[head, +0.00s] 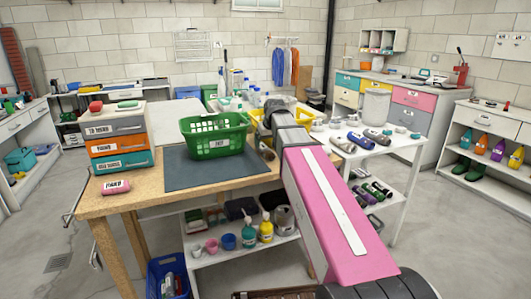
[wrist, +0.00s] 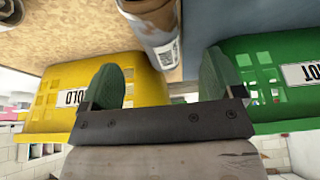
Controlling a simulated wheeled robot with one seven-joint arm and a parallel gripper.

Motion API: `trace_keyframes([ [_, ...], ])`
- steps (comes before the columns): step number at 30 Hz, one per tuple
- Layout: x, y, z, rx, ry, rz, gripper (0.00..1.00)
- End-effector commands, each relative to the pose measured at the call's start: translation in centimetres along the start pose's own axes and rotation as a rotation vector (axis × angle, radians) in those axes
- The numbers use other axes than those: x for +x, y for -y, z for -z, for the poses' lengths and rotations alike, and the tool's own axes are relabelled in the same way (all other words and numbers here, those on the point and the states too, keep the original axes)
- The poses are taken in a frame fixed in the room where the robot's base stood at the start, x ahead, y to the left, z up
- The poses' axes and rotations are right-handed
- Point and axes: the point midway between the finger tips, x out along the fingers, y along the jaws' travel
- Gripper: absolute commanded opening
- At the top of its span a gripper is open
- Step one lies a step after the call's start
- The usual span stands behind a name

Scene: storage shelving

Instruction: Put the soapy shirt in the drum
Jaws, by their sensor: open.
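I cannot make out a soapy shirt in either view. A pale grey cylindrical container (head: 376,106) on the white table at right may be the drum; I cannot be sure. My gripper (wrist: 161,88) is open, with its two green-padded fingers apart. It is over the wooden table, beyond my pink arm in the head view, where its fingers are hidden. In the wrist view a can or bottle with a printed label (wrist: 158,35) shows beyond and between the fingers, not visibly held. The yellow basket (wrist: 150,92) and the green basket (wrist: 260,60) flank the gripper.
The green basket (head: 215,133) stands on the dark mat (head: 190,171) on the wooden table (head: 110,203). The yellow basket (head: 256,113) is partly behind my arm. Stacked drawers (head: 121,142) stand at left. The right table holds several rolled dark items (head: 377,139). Open floor lies at right.

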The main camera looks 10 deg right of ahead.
Motion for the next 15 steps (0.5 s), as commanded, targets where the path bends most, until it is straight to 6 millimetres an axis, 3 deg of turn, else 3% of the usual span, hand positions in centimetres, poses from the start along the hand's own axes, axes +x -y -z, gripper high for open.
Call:
trace_keyframes([
  [7,1.4,-0.1,0.1,0.000,0.000,0.000,0.86],
  [15,4.8,-0.2,0.0,0.000,0.001,0.000,0.86],
])
